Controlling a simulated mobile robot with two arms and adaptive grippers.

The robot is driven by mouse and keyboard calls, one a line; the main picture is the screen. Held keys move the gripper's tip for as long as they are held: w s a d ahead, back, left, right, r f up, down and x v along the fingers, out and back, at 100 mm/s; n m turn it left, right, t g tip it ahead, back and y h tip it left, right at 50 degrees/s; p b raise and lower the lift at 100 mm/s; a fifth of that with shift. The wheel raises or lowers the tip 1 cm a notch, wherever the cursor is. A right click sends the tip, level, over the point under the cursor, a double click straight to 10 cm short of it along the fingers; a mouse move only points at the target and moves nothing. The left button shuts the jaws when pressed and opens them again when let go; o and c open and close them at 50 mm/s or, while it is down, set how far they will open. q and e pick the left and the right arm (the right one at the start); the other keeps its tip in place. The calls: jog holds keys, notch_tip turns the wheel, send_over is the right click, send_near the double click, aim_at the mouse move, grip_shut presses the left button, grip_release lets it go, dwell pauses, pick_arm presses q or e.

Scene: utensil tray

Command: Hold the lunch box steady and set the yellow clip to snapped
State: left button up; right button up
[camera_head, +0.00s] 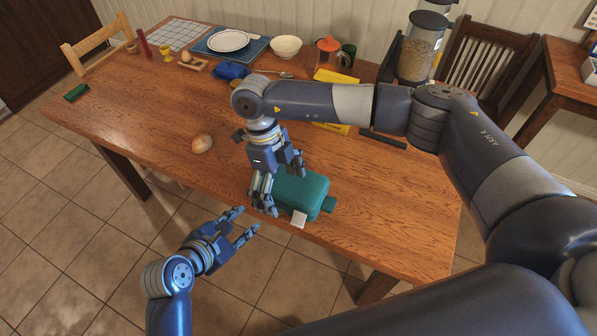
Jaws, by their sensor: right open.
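The teal lunch box (313,191) sits near the front edge of the wooden table. A white tab (299,219) shows on its front side and a teal tab (329,203) on its right end. I cannot make out a yellow clip on it; my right gripper covers its left part. My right gripper (281,191) is over the left end of the box, fingers spread and pointing down; I cannot tell whether they touch it. My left gripper (248,219) is in front of the table edge, left of the box, with its fingers apart and empty.
A round bread roll (202,143) lies left of my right gripper. A black bar (383,139) lies behind the box to the right. Plate (229,40), bowl (286,47), blue item (232,70) and a tall grain container (420,50) stand farther back. The front left tabletop is clear.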

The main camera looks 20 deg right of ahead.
aim_at(318, 201)
jog(key=w+d+r+t+h, duration=0.1)
jog(key=w+d+r+h, duration=0.1)
jog(key=d+h, duration=0.15)
jog(key=shift+y, duration=0.25)
jog(key=x, duration=0.7)
jog(key=d+x, duration=0.1)
jog(key=x, duration=0.3)
jog(key=shift+w, duration=0.25)
